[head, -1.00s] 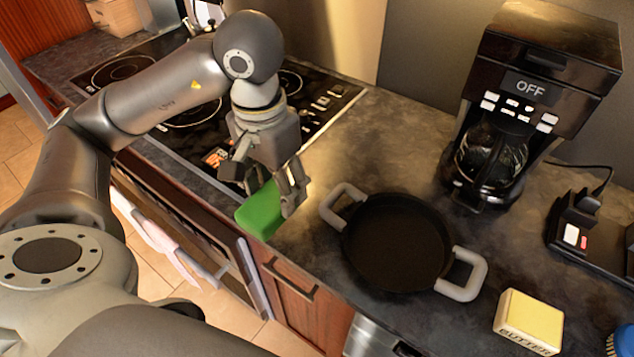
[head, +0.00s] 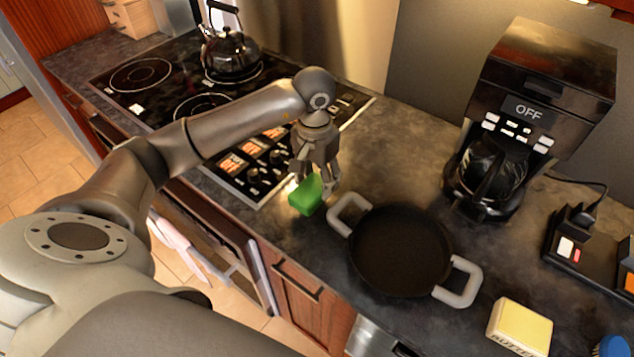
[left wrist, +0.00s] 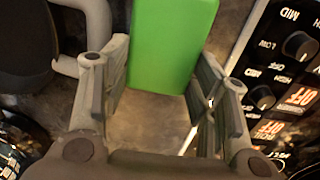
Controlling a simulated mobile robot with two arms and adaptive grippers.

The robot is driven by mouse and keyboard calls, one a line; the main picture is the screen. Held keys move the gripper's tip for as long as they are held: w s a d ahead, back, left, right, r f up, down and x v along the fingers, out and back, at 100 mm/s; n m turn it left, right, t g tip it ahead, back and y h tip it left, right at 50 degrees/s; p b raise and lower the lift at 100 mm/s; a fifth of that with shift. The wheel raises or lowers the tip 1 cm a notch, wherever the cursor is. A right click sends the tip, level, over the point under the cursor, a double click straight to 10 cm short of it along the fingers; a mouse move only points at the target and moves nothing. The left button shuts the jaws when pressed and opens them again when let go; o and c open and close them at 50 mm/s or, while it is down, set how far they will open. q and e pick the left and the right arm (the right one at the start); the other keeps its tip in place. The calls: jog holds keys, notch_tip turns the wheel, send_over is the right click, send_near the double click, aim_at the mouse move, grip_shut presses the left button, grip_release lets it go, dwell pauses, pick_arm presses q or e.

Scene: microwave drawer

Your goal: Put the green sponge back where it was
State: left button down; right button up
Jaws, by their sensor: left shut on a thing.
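The green sponge (head: 306,195) is a bright block in the head view, at the counter between the stove and the black pan. My left gripper (head: 316,176) is shut on it from above and behind. In the left wrist view the sponge (left wrist: 172,45) sits between the two fingers of the left gripper (left wrist: 160,85). I cannot tell whether the sponge's underside touches the counter. My right gripper is not in view.
The black pan (head: 400,250) with grey handles is just right of the sponge. The stove (head: 200,100) with a kettle (head: 230,52) is to the left. A coffee maker (head: 535,110), butter (head: 520,327) and a power strip (head: 590,250) are further right. Counter behind the pan is clear.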

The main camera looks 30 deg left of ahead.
aim_at(317, 182)
pick_arm(q)
jog(key=shift+f+p, duration=0.7)
jog(key=shift+f, duration=0.75)
jog(key=shift+f, duration=0.2)
jog(key=c, duration=0.8)
grip_release()
jog(key=shift+r, duration=0.15)
